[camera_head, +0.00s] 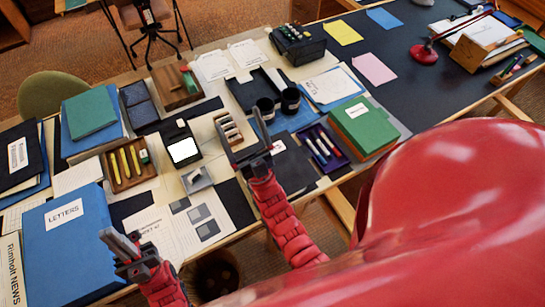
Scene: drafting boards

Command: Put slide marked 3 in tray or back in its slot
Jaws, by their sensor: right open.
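A small rack (229,130) with several pale upright slides stands near the middle of the desk. My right gripper (243,138) is open, with its fingers at the rack's right side and partly covering it. I cannot tell whether it touches a slide. No number can be read on any slide, so the one marked 3 cannot be picked out. A black open tray (238,96) lies behind the rack. A lit white viewer panel (185,150) is to the rack's left, with a small grey device (196,179) in front. My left gripper (122,243) is at the front left, its opening unclear.
A blue LETTERS folder (65,240) lies beside my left gripper. A wooden tray with yellow items (126,166), two dark cups (290,100), a purple pen tray (320,147) and green books (362,127) crowd the desk.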

